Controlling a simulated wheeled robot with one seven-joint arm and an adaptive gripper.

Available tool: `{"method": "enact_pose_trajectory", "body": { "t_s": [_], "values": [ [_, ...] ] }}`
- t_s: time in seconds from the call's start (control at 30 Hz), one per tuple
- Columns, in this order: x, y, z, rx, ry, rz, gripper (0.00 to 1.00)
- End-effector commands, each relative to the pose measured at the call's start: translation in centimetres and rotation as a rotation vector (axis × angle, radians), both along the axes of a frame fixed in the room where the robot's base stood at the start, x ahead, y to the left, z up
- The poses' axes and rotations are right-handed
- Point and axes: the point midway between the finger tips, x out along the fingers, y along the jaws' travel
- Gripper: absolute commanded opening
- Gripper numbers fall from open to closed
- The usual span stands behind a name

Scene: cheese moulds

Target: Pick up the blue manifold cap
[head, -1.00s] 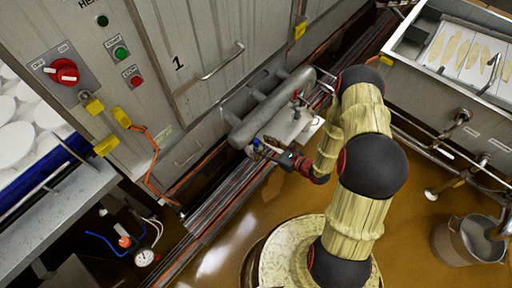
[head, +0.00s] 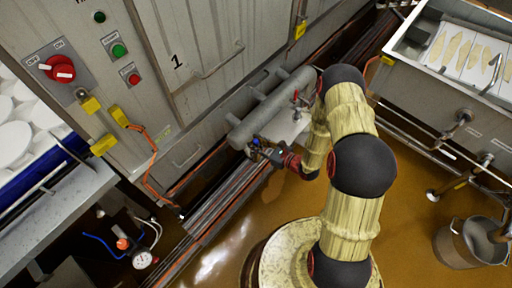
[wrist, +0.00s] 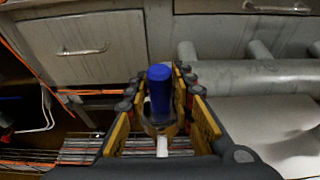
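The blue manifold cap (wrist: 160,92) stands upright in the middle of the wrist view, between the two fingers of my gripper (wrist: 158,88). The fingers have yellow inner pads and are spread, one on each side of the cap. I cannot tell whether either pad touches it. In the head view the cap (head: 255,141) is a small blue spot by the end of my gripper (head: 262,150), just in front of the grey manifold. The lower part of the cap is hidden.
The grey pipe manifold (head: 270,108) lies close beside my gripper, with a small red-handled valve (head: 295,98) near it. The cabinet (head: 190,90) rises behind. Orange cables and rails run along its foot. A metal bucket (head: 458,245) stands at the right on wet floor.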

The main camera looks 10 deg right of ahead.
Motion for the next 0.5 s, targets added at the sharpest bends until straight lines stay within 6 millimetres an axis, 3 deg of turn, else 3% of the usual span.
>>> {"method": "enact_pose_trajectory", "body": {
  "t_s": [0.37,0.5],
  "values": [
    [-0.01,-0.01,-0.01,0.0,0.0,0.0,0.0],
    [-0.01,-0.01,-0.01,0.0,0.0,0.0,0.0]
  ]
}}
